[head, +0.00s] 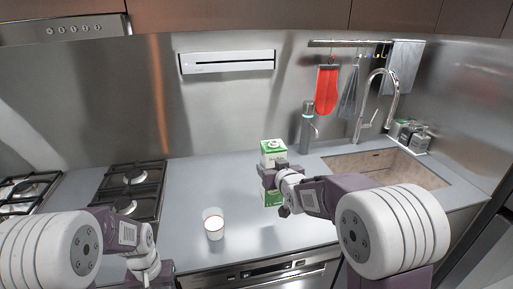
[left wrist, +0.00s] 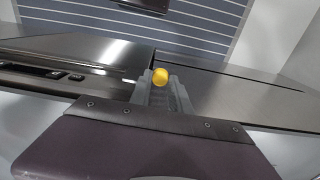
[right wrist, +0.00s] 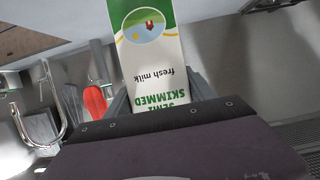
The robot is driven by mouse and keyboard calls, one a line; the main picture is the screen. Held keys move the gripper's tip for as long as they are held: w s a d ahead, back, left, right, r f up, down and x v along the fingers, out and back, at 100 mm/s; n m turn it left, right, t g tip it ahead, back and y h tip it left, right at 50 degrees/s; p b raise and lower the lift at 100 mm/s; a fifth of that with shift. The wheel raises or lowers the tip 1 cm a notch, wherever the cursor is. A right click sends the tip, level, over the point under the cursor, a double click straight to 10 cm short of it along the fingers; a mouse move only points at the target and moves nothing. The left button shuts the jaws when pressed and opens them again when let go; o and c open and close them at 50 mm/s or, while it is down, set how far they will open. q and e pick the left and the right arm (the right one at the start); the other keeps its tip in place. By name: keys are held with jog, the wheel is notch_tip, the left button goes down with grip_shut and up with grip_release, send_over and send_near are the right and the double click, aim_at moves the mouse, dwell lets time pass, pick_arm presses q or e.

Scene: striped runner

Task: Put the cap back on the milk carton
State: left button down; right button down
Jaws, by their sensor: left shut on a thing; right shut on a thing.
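The milk carton (head: 273,151) is white and green and upright over the counter, with a pale spout on its top and no cap on it. My right gripper (head: 277,172) is shut around the carton's body; the right wrist view shows its printed face (right wrist: 155,65) between the fingers. I cannot tell whether its base touches the counter. My left gripper (left wrist: 160,88) is shut on the yellow cap (left wrist: 160,75), held at the fingertips. In the head view the left gripper is low, near the counter's front edge, apart from the carton, and the cap is not visible there.
A glass (head: 213,224) stands on the counter left of the carton. A gas hob (head: 130,187) is further left. The sink (head: 385,172) and faucet (head: 375,100) are at the right, with a dark bottle (head: 307,128) behind the carton. A striped runner (left wrist: 195,30) lies on the floor.

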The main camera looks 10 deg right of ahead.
jog(key=s+a+f+n+g+y, duration=0.1)
jog(key=s+a+f+n+y, duration=0.2)
jog(key=s+a, duration=0.3)
jog(key=s+a+f+n+g+y, duration=0.2)
jog(key=s+a+f+n+y, duration=0.1)
jog(key=s+a+n+y, duration=0.2)
jog(key=shift+s+a+g+y, duration=0.3)
jog(key=shift+s+a+y, duration=0.2)
jog(key=shift+s+a, duration=0.65)
jog(key=shift+w, duration=0.1)
pick_arm(q)
jog(key=shift+r+p, duration=1.05)
jog(key=shift+r, duration=0.05)
pick_arm(e)
jog(key=w+d+r+m+t+h, duration=0.1)
jog(key=w+d+r, duration=0.1)
jog(key=d, duration=0.8)
jog(key=w+d+r+m+t+h, duration=0.1)
jog(key=d+r, duration=0.4)
jog(key=d, duration=0.6)
jog(key=shift+w+d+r+m+h, duration=0.2)
jog(key=shift+w+m+h, duration=0.5)
jog(key=shift+w+m, duration=0.1)
